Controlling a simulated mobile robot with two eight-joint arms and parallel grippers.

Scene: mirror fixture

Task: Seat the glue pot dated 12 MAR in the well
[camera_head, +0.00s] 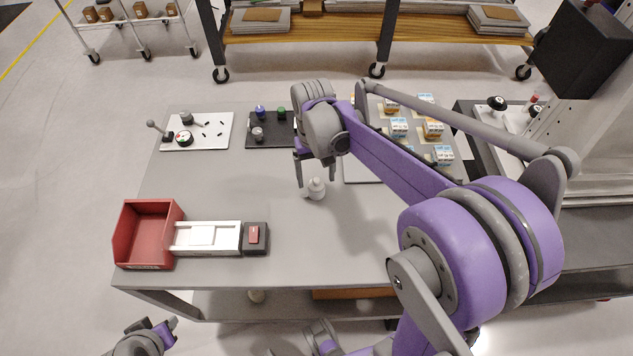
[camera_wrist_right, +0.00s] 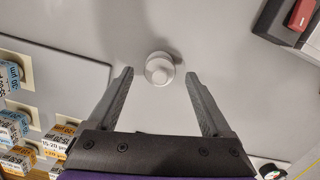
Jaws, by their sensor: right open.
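A small white pot with a narrower round top (camera_head: 316,189) stands upright on the grey table; no date can be read on it. In the right wrist view the pot (camera_wrist_right: 159,68) lies between and slightly beyond the fingertips, with clear gaps on both sides. My right gripper (camera_head: 316,181) is open and empty, pointing down above the pot. My left gripper (camera_head: 166,331) is low at the bottom left, off the table's front edge; its jaws are unclear. Small pots with blue, green and grey tops stand on a black board (camera_head: 285,141). I cannot pick out the well.
A red bin (camera_head: 148,238) and a white slide unit (camera_head: 205,238) with a red-topped black block (camera_head: 255,238) stand at front left. A white board (camera_head: 222,124) with a lever is at back left. Labelled boxes (camera_head: 399,127) stand on a panel behind my right arm.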

